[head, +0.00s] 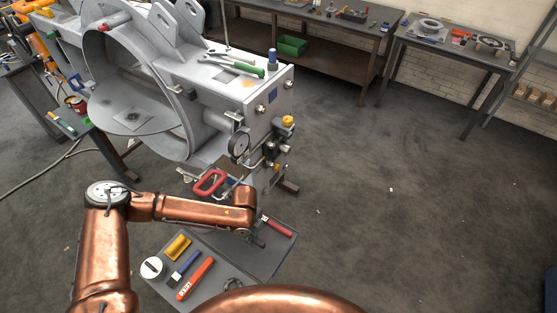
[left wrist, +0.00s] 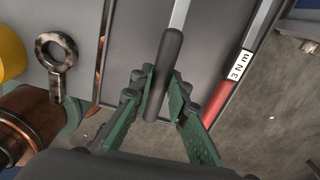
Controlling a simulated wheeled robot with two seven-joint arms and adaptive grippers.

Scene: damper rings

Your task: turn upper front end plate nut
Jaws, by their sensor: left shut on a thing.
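The end plate (head: 274,97) is the pale grey front face of the large machine in the head view. My right gripper is not in view.
The grey tray (head: 222,244) also holds a red-handled wrench (left wrist: 226,92) marked 3 N m, a yellow item (head: 177,247), a blue-handled brush (head: 184,268), and an orange tool (head: 195,279). The floor to the right is open.

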